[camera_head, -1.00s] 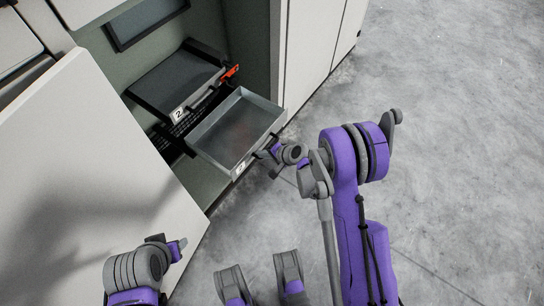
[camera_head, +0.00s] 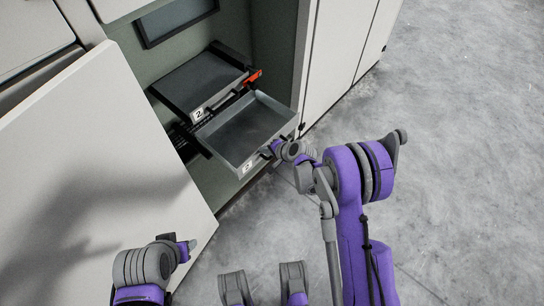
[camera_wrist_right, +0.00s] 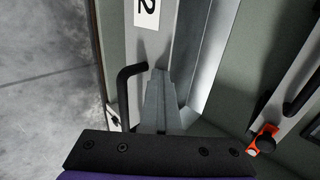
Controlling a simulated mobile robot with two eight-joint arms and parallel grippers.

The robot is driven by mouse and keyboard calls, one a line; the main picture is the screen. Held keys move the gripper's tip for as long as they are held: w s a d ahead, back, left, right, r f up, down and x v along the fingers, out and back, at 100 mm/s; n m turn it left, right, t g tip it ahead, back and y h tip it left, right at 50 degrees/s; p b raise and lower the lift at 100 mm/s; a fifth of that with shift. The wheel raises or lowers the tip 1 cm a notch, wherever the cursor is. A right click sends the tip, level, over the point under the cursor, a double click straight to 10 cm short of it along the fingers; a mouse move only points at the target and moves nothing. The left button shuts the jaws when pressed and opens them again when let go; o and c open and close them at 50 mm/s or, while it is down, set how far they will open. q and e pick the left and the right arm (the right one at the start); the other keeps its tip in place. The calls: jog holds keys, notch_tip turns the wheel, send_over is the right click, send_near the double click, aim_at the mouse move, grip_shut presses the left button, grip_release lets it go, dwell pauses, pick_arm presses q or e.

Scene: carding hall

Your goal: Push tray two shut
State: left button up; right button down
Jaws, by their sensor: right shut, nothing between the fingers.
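The pulled-out lower tray (camera_head: 245,128), grey and empty, juts from the cabinet bay; its front label (camera_head: 247,165) is too small to read in the head view. In the right wrist view, a label like a 2 (camera_wrist_right: 147,12) is on the tray front beside my gripper. My right gripper (camera_head: 275,149) is at this tray's front right part, partly hidden behind my wrist. In the wrist view its shut, empty fingers (camera_wrist_right: 160,92) lie beside the tray's dark handle (camera_wrist_right: 126,88); contact is unclear.
An upper tray (camera_head: 200,80), its label also like a 2, sits farther in the bay. An orange piece (camera_head: 252,77) is at its right end; it also shows in the wrist view (camera_wrist_right: 262,140). A large pale panel (camera_head: 95,150) stands left. The floor (camera_head: 460,150) right is clear.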

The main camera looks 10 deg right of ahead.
jog(key=w+a+b, duration=0.1)
jog(key=w+a, duration=0.2)
jog(key=w, duration=0.1)
jog(key=w+a+b, duration=0.1)
jog(key=w+a, duration=0.2)
jog(key=w, duration=0.1)
jog(key=w+a+b, duration=0.1)
jog(key=w+a, duration=0.3)
jog(key=shift+w+f, duration=0.1)
jog(key=shift+w, duration=0.3)
jog(key=shift+w+a, duration=0.35)
jog(key=shift+w, duration=0.1)
pick_arm(q)
jog(key=f, duration=0.4)
jog(key=shift+w+f, duration=0.1)
jog(key=shift+w, duration=0.15)
